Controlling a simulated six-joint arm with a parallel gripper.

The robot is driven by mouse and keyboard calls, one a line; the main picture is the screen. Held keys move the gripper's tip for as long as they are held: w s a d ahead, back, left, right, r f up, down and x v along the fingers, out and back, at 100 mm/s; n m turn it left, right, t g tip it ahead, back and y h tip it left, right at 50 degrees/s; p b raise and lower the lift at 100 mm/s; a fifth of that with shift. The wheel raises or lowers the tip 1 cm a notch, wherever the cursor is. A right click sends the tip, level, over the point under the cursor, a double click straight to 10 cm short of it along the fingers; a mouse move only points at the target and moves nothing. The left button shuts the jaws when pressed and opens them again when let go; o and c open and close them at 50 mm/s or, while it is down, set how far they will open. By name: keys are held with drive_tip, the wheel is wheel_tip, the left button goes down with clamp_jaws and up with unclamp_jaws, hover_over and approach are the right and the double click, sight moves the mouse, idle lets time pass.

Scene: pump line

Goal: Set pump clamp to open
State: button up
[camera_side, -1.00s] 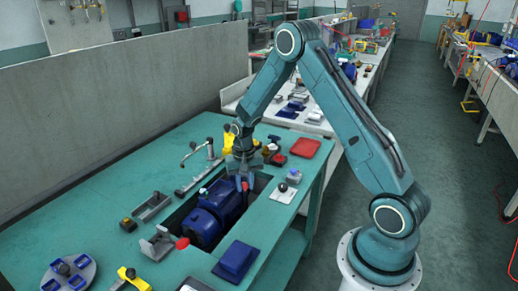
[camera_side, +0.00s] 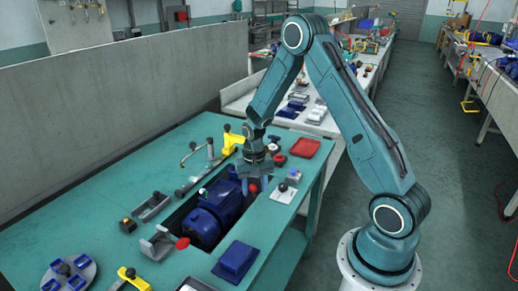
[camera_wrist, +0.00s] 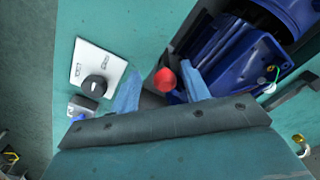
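The blue pump (camera_side: 207,222) lies in a recess of the teal bench; its blue body also shows in the wrist view (camera_wrist: 230,65). A red ball knob (camera_wrist: 165,80) stands at the pump's near end, taken to be the clamp lever's handle; its shaft is hard to see. My gripper (camera_side: 254,186) is over the right end of the recess. In the wrist view my gripper (camera_wrist: 160,88) is open, its two light-blue fingers apart with the red knob showing between them. I cannot tell whether a finger touches it. A second red knob (camera_side: 182,243) is on a grey bracket (camera_side: 158,243) at the pump's other end.
A switch plate with a black knob (camera_side: 282,191) lies right of the gripper. A red tray (camera_side: 305,148) and yellow clamp (camera_side: 232,141) are behind. A dark blue block (camera_side: 236,260) lies in front of the recess.

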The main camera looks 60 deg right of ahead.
drive_tip(key=shift+w, duration=0.1)
drive_tip(key=shift+r, duration=0.4)
wheel_tip(320, 180, up, 13)
idle(0.6)
drive_tip(key=shift+r, duration=0.1)
drive_tip(key=s+a+r+n+t, duration=0.35)
drive_tip(key=s+a+r, duration=0.5)
drive_tip(key=r, duration=0.35)
drive_tip(key=s+a+r+n+t, duration=0.2)
drive_tip(key=s+a+n, duration=0.3)
drive_tip(key=s, duration=0.7)
drive_tip(key=shift+s+a+r, duration=0.4)
drive_tip(key=shift+a+r, duration=0.15)
drive_tip(key=shift+a, duration=0.35)
